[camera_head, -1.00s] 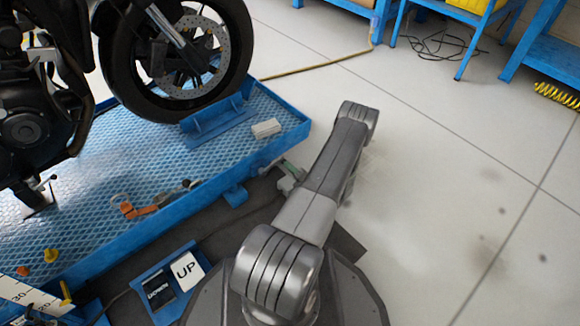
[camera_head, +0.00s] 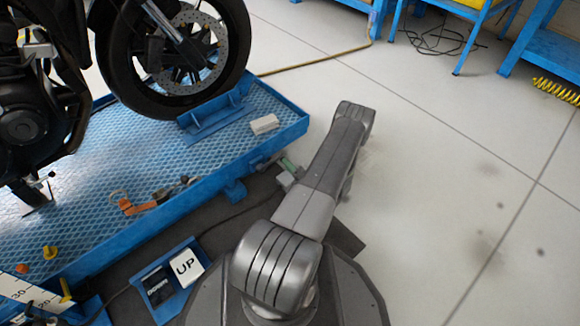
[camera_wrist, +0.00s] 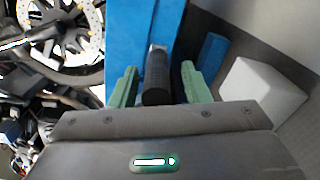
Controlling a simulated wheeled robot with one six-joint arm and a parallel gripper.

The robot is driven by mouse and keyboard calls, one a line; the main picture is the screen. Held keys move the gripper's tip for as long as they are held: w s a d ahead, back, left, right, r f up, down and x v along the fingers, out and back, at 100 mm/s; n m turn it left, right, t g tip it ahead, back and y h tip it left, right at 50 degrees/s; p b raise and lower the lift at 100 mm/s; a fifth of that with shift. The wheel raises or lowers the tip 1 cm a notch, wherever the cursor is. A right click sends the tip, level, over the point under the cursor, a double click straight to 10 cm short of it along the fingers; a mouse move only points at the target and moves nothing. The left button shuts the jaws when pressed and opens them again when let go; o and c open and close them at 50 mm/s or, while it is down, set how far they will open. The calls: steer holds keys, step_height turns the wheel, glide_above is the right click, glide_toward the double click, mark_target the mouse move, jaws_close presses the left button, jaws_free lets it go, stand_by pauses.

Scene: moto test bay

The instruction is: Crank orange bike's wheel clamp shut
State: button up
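A motorcycle's front wheel (camera_head: 118,55) stands in a blue wheel clamp (camera_head: 215,120) on the blue lift platform (camera_head: 110,165). The bike parts in view are black and grey; no orange bodywork shows. A black cylindrical crank handle (camera_wrist: 157,78) sticks out beside the blue platform side in the wrist view. My gripper (camera_wrist: 160,82) has its green fingers on either side of this handle, with gaps visible on both sides. It is open around the handle, not closed on it. In the head view my gripper (camera_head: 289,170) is low by the platform's right edge, partly behind my arm.
A small white box (camera_head: 264,124) and an orange strap (camera_head: 135,206) lie on the platform. An UP pedal unit (camera_head: 186,266) sits on the floor at front. A hose (camera_head: 315,64) crosses the floor near blue benches (camera_head: 545,50). The floor at right is clear.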

steer(key=shift+r, duration=0.1)
steer(key=shift+s+d, duration=0.35)
steer(key=shift+d, duration=0.05)
steer(key=p+v, duration=0.3)
steer(key=v, duration=0.9)
steer(key=shift+s+d, duration=0.15)
steer(key=shift+s, duration=0.2)
steer(key=b+x, duration=0.3)
steer(key=x, duration=1)
steer(key=shift+w, duration=0.4)
steer(key=shift+s, duration=0.1)
